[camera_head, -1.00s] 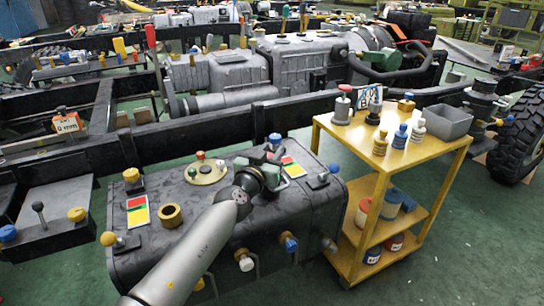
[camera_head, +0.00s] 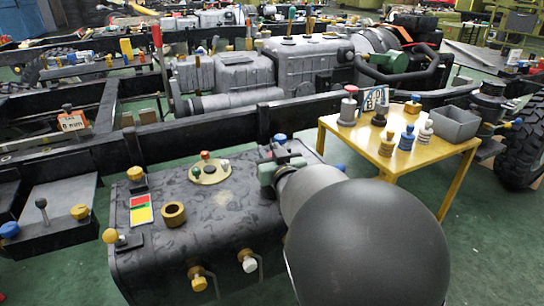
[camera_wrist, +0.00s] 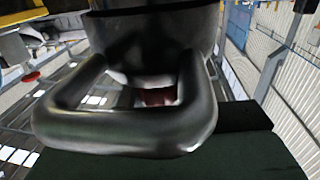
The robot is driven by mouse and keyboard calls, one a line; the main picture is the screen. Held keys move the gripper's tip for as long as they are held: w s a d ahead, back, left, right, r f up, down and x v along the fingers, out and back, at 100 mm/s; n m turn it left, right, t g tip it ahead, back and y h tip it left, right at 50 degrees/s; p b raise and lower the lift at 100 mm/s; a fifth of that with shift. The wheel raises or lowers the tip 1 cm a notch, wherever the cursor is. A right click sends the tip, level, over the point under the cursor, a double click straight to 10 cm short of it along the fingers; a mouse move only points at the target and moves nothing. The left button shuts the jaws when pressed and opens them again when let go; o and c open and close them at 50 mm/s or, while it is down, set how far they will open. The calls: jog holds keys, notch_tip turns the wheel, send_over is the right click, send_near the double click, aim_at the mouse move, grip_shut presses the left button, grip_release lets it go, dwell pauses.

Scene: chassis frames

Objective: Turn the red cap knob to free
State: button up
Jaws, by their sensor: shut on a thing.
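My gripper (camera_head: 272,172) is a grey-green shape at the right end of the dark tank top (camera_head: 235,205). My own arm hides much of it in the head view. In the wrist view a dark red part (camera_wrist: 157,97) shows beneath a black cylinder, framed by a black loop; it looks like the red cap knob, mostly hidden. My gripper is shut on it, though the contact is not clearly visible. A red-yellow-green card (camera_head: 140,210) lies on the left of the tank top. The knob's own markings cannot be made out.
A round plate (camera_head: 210,171) with small knobs, a brass ring (camera_head: 173,214) and a blue knob (camera_head: 279,138) are on the tank. A yellow cart (camera_head: 440,160) with bottles and a grey bin (camera_head: 455,124) stands to the right. A black frame rail (camera_head: 200,127) runs behind.

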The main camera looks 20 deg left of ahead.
jog(key=n+g+y, duration=0.2)
jog(key=shift+y+b, duration=0.3)
jog(key=shift+s+a+n+g+y, duration=0.1)
jog(key=shift+a+n+g+y, duration=0.1)
jog(key=shift+n+g+y, duration=0.8)
jog(key=shift+s+g, duration=0.1)
jog(key=shift+g, duration=0.2)
jog(key=o, duration=1)
jog(key=shift+a+f, duration=0.1)
jog(key=shift+d, duration=0.2)
jog(key=p+v, duration=0.3)
jog(key=v, duration=1.4)
jog(key=shift+s, duration=0.2)
